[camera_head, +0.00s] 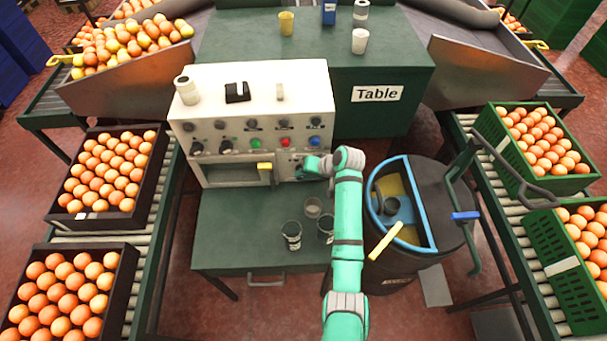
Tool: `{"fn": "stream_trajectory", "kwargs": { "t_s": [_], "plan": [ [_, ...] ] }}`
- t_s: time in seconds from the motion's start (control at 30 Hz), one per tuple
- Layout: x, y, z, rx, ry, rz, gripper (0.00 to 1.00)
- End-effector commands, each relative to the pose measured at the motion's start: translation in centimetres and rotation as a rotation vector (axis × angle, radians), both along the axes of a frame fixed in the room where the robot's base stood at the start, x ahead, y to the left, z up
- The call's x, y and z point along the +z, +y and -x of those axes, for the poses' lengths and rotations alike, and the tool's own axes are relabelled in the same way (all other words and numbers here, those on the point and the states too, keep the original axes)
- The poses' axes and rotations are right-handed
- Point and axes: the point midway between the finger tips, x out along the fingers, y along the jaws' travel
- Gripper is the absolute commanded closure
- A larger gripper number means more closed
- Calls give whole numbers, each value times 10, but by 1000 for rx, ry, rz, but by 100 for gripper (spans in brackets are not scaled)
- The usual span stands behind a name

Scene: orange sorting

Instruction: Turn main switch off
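A white control box (255,85) stands on the green table. Its front carries a row of dark knobs, a green button (256,143), a red button (285,142) and a blue button (315,140). A yellow handle (265,167) is on the lower front. I cannot read any label, so I cannot tell which control is the main switch. My green arm reaches up from the bottom. My gripper (309,166) is at the lower right of the box front, below the blue button. It is small and partly hidden by my wrist, so its opening and any contact are unclear.
Below the box, several cups (292,232) stand on the lower green tabletop. A dark barrel (440,200) with a blue-rimmed opening is right of my arm. Black crates (150,185) of oranges line the left conveyor; green crates (500,150) line the right one.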

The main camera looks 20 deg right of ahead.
Motion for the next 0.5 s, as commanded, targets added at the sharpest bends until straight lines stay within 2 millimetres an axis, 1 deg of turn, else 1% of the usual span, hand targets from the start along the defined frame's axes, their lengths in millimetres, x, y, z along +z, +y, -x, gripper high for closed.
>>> {"fn": "stream_trajectory", "kwargs": {
  "t_s": [0.27,0.5],
  "plan": [
    [1,0,-1,0,6,27,100],
    [1,3,-2,3,36,147,100]
  ]
}}
